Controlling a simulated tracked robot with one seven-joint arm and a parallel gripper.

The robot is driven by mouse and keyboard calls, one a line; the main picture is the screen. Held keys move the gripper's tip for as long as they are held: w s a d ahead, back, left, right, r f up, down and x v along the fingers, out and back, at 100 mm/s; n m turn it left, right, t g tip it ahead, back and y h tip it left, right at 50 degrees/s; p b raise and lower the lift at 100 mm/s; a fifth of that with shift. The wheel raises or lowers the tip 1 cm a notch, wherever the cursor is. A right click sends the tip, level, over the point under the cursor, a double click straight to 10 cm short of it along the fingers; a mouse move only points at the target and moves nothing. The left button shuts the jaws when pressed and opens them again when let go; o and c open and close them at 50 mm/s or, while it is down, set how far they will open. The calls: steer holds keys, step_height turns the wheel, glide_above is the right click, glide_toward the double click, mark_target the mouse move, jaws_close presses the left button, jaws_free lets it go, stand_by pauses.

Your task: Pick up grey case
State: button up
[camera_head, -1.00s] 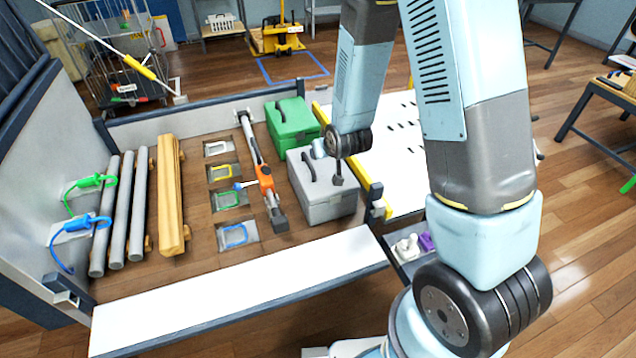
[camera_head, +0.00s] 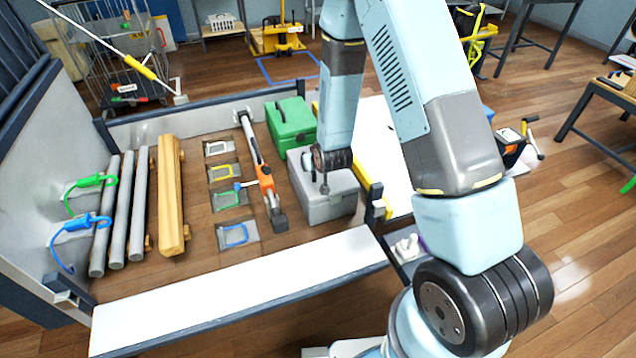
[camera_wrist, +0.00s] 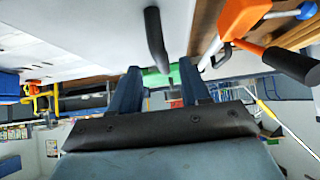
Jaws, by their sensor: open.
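The grey case (camera_head: 322,208) stands in the walled bed, its near side and part of its lid showing. My gripper (camera_head: 324,187) is over its lid in the head view, and its wrist hides part of the case. In the wrist view my gripper (camera_wrist: 159,72) is open, with its two dark fingers apart. The case's dark handle (camera_wrist: 155,38) is in line with the gap between the fingertips. The pale lid (camera_wrist: 110,18) fills the top of that view. I cannot tell whether the fingers touch it.
A green case (camera_head: 291,124) stands just behind the grey one. An orange and grey tool (camera_head: 265,180) lies to its left. A yellow-edged rail (camera_head: 366,182) runs close on its right. Grey tubes (camera_head: 125,210) and a wooden beam (camera_head: 171,195) lie further left.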

steer(key=shift+x, duration=2.65)
steer(key=shift+a, duration=0.2)
jaws_close()
steer(key=shift+r, duration=0.1)
